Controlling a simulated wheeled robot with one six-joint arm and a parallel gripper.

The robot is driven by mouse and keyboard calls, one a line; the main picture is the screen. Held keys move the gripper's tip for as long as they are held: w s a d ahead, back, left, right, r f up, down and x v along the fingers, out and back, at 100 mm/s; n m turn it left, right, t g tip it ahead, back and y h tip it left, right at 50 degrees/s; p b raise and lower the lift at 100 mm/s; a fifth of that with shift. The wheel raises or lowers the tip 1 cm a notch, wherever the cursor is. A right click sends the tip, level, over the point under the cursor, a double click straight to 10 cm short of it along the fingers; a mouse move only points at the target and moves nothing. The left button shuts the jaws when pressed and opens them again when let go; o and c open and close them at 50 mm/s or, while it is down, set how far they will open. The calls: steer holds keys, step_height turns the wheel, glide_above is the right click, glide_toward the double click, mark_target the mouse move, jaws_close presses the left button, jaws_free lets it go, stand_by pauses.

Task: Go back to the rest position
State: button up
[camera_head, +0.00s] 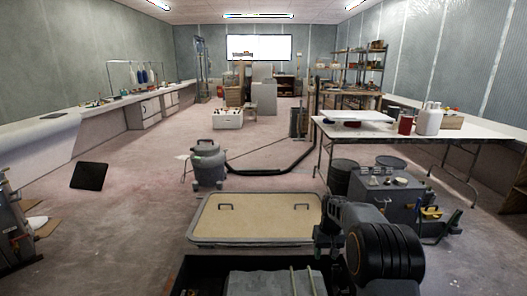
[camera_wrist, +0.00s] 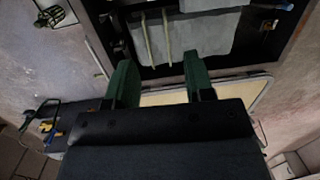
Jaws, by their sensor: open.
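My arm shows at the lower right of the head view, folded close to my body, dark and rounded. My gripper (camera_wrist: 160,78) shows in the wrist view as two green fingers set well apart, with nothing between them. In the wrist view the fingers point toward a black-edged tray (camera_wrist: 150,72) with a grey lining and two thin pale rods (camera_wrist: 145,40). The tray also shows at the bottom of the head view (camera_head: 205,268). The gripper's fingertips cannot be made out clearly in the head view.
A beige panel with two handles (camera_head: 257,228) lies just ahead. A grey canister vacuum (camera_head: 207,165) with a black hose stands beyond it. A grey box (camera_head: 385,195) and a white table (camera_head: 350,133) are at right. Open floor lies at left around a dark flat slab (camera_head: 89,176).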

steer(key=s+a+r+t+p, duration=0.15)
steer(key=s+r+p, duration=0.4)
steer(key=r, duration=0.65)
steer(key=s+a+r+t+p, duration=0.15)
steer(key=s+r+p, duration=0.45)
steer(key=r, duration=0.7)
steer(key=s+a+r+t+p, duration=0.1)
steer(key=s+r+t+p, duration=0.1)
steer(key=s+r+p, duration=0.7)
steer(key=s+r, duration=0.1)
steer(key=s, duration=0.5)
steer(key=shift+a+h+p, duration=0.3)
steer(key=shift+a+h, duration=0.05)
steer(key=shift+h, duration=0.05)
steer(key=shift+r, duration=0.1)
